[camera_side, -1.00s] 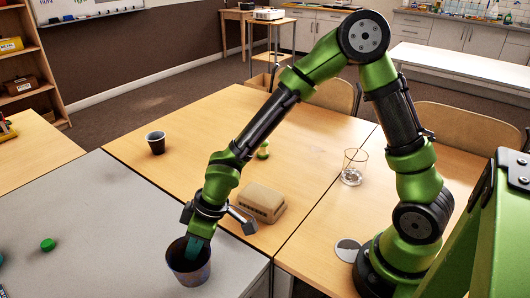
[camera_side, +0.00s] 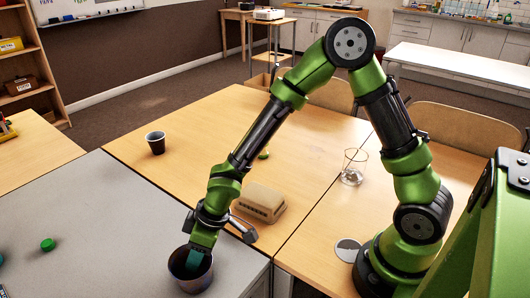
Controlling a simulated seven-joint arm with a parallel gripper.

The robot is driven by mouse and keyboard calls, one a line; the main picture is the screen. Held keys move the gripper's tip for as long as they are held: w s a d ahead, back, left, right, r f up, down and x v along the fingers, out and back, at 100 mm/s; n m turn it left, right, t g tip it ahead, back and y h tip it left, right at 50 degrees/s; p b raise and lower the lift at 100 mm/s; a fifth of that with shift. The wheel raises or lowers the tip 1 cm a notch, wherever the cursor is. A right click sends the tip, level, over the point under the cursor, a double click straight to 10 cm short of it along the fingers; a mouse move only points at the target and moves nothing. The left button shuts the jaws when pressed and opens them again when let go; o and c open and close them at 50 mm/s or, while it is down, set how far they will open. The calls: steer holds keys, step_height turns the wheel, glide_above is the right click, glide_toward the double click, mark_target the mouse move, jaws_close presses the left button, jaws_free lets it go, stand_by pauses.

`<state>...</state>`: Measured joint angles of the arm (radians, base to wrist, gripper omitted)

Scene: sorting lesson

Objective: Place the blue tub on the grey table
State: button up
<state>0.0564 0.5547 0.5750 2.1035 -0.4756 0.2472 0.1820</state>
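A dark blue-grey tub (camera_side: 191,284) is at the right part of the grey table (camera_side: 100,235), open side up. My gripper (camera_side: 193,260) points down at the tub, with its tip at the tub's mouth and partly inside the rim. A teal part shows at the tip. The fingers are partly hidden by the tub, so I cannot tell whether they are open or shut on its wall. I cannot tell whether the tub's base touches the table.
A green cap (camera_side: 47,244) lies left on the grey table. On the wooden table stand a dark cup (camera_side: 155,142), a tan block (camera_side: 261,201) close right of my gripper, and a clear glass (camera_side: 353,167). A grey disc (camera_side: 347,250) lies near my base.

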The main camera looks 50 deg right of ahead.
steer(key=v, duration=1.2)
steer(key=s+d+r+m+t+h, duration=0.1)
steer(key=s+d+r+m+t, duration=0.3)
steer(key=s+d+r+m, duration=0.6)
steer(key=d+r, duration=0.1)
steer(key=d, duration=0.3)
steer(key=shift+s+d+r+h, duration=0.2)
steer(key=shift+s+r+h, duration=0.1)
steer(key=shift+r, duration=0.1)
